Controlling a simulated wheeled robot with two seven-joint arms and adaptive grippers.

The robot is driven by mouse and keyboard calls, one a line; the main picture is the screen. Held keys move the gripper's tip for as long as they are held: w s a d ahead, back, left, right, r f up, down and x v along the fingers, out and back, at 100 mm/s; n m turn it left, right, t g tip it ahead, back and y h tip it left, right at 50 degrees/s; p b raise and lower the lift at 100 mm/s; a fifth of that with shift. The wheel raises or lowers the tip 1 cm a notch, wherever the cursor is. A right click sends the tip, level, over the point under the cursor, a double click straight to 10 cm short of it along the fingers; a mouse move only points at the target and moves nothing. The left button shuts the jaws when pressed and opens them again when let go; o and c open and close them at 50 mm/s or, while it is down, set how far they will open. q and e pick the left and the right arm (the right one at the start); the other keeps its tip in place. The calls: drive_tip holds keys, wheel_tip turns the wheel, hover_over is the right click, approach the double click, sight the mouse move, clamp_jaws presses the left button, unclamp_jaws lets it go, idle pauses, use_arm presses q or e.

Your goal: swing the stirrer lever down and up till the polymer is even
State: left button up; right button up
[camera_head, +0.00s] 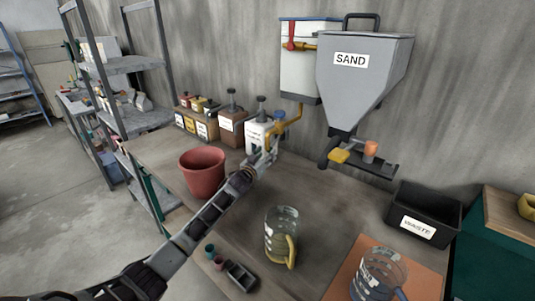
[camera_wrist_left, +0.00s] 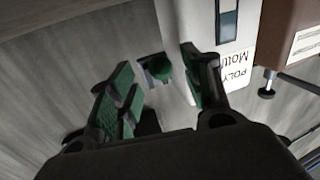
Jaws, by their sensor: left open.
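The white polymer container (camera_head: 255,133) stands at the back of the bench, at the end of the row of boxes. Its label, partly readable as "POLY", shows upside down in the wrist view (camera_wrist_left: 237,72). I see no grip on the lever.
A red bucket (camera_head: 202,174) stands left of my arm. A clear jug (camera_head: 282,236) with a yellow handle is in front. The grey SAND hopper (camera_head: 362,85) hangs on the right, above a black waste bin (camera_head: 424,214). Another clear jug (camera_head: 378,276) stands on an orange mat.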

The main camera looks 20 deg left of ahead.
sight(274, 143)
use_arm(q)
drive_tip(key=shift+w+d, duration=0.1)
drive_tip(key=shift+w, duration=1.1)
